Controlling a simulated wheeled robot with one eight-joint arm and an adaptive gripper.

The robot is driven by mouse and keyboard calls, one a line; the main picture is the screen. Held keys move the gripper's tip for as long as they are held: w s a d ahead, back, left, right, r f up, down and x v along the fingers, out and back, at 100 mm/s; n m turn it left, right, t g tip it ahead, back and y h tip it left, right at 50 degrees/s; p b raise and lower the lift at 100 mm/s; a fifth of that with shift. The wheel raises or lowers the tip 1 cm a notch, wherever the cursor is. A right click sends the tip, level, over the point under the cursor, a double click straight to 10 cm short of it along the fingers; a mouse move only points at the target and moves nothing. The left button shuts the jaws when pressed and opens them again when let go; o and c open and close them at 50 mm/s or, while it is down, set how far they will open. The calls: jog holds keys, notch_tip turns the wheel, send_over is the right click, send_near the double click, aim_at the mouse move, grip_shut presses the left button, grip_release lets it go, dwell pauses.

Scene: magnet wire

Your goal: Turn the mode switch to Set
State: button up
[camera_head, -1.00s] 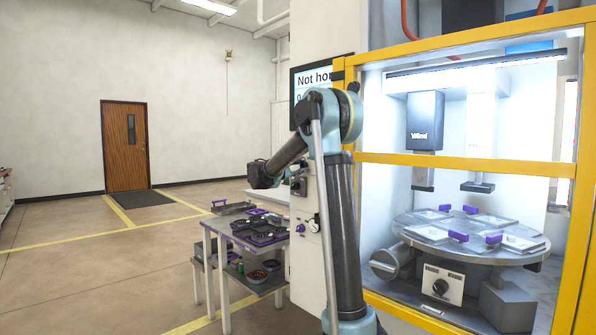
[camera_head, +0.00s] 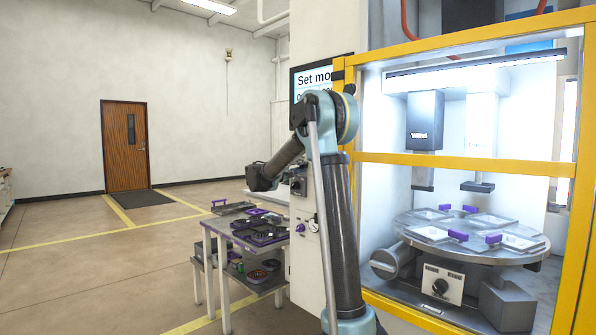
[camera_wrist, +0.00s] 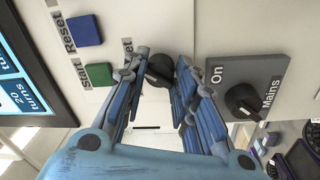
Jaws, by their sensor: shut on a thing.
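The mode switch (camera_wrist: 160,72) is a black knob on the pale panel in the wrist view. My gripper (camera_wrist: 157,76) has its blue fingers closed on both sides of this knob. The label beside it is mostly covered by a finger, so I cannot read which position the knob points to. In the head view the screen (camera_head: 314,80) shows "Set mo…", its right part cut off by my arm. The gripper's fingers are not clearly visible in the head view.
The black Mains switch (camera_wrist: 242,99), marked "On", sits close right of my fingers. The green Start button (camera_wrist: 99,74) and blue Reset button (camera_wrist: 85,30) are to the left. A table with dark trays (camera_head: 262,232) stands below. The yellow-framed machine is at right.

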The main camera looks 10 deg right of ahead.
jog(key=shift+f+m, duration=0.15)
jog(key=shift+m, duration=0.45)
jog(key=o, duration=1.1)
jog(key=shift+d, duration=0.1)
jog(key=shift+s+a, duration=0.25)
jog(key=shift+a, duration=0.3)
jog(key=shift+v, duration=5.4)
